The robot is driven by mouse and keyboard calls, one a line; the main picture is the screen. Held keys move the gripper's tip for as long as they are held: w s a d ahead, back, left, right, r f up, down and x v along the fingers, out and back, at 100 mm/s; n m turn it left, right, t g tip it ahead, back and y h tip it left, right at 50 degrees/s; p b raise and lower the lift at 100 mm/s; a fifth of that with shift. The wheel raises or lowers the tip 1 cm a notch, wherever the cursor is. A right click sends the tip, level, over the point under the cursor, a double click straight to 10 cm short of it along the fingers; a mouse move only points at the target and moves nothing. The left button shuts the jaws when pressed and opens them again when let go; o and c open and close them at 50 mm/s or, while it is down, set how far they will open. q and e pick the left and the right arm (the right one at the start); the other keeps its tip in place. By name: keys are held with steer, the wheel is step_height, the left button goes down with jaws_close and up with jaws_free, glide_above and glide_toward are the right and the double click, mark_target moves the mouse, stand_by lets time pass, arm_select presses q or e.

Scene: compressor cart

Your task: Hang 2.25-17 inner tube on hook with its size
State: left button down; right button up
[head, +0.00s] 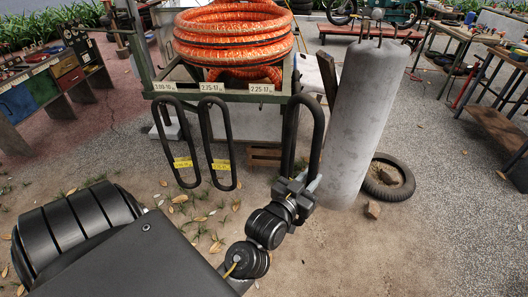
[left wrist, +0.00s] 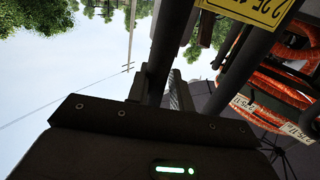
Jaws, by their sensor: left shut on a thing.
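My left gripper (head: 297,192) is shut on a black inner tube (head: 317,135) near its lower end. The tube stands upright as a narrow loop at the right front corner of the compressor cart (head: 140,60). A yellow tag (left wrist: 257,8) in the left wrist view begins 2.25; the rest is cut off. Size labels run along the cart front: a left label (head: 164,86), a middle label (head: 212,87) and a right label (head: 261,88) that appears to read 2.25-17. I cannot tell whether the held tube touches a hook. My right gripper is not in view.
Two yellow-tagged tubes, a left one (head: 158,130) and a middle one (head: 205,130), hang from the cart front. An orange hose coil (head: 232,30) tops the cart. A grey cylinder (head: 360,110) stands close right of the held tube; a tyre (head: 403,185) lies beside it.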

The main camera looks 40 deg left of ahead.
arm_select(q)
steer(key=w+a+f+n+y+p, duration=0.1)
steer(key=a+f+n+y+p, duration=0.15)
steer(key=a+f, duration=0.4)
steer(key=w+a+f+n+y+p, duration=0.1)
steer(key=w+a+f+y+p, duration=0.15)
steer(key=a, duration=0.75)
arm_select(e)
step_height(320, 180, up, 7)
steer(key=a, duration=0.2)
arm_select(q)
steer(key=w+a+f+g+b, duration=0.1)
steer(key=w+a+f+b, duration=0.3)
steer(key=w+a+b, duration=0.2)
steer(key=shift+b+x, duration=1.05)
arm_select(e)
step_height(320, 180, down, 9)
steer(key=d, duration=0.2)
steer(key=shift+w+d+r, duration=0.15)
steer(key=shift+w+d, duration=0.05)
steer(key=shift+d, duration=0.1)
arm_select(q)
steer(key=shift+f+m, duration=0.15)
steer(key=shift+m, duration=0.1)
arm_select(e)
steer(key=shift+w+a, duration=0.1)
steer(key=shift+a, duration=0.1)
